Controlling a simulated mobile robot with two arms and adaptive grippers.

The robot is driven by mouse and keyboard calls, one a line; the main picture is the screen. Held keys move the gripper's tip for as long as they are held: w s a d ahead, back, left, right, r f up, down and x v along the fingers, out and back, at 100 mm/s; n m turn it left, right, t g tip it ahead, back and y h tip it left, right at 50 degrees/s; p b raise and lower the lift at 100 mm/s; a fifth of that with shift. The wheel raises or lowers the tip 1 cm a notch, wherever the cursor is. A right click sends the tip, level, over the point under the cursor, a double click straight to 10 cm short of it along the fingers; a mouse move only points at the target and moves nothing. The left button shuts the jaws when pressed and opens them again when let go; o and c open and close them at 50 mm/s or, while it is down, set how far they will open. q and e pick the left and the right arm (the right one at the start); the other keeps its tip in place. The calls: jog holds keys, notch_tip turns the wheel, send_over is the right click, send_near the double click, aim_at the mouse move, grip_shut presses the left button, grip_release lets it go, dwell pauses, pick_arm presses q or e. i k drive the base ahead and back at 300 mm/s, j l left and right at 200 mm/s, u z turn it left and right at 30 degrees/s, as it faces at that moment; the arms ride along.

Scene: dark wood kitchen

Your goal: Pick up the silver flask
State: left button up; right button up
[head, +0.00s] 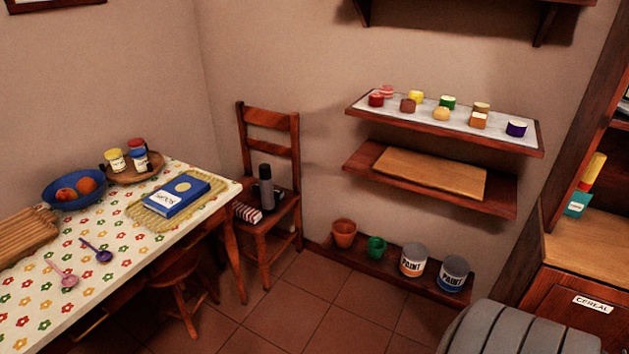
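A grey flask with a dark top (266,187) stands upright on the seat of a wooden chair (283,203) against the back wall. It is the only flask-like thing I see, and its grey looks dull in this light. A red and white striped item (248,213) lies on the seat to its left, close to it. Neither of my grippers is in the head view.
A table with a flowered cloth (120,262) fills the left, with a stool (178,287) beside it. Wall shelves (395,119) hang right of the chair. Pots and paint cans (413,260) line a low ledge.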

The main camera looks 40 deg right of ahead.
aim_at(266, 185)
jog(key=z, duration=1.15)
jog(key=i+l+u, duration=0.1)
jog(key=u, duration=0.3)
jog(key=i+l+u, duration=0.2)
jog(key=u, duration=0.2)
jog(key=i+l+u, duration=0.2)
jog(key=u, duration=0.25)
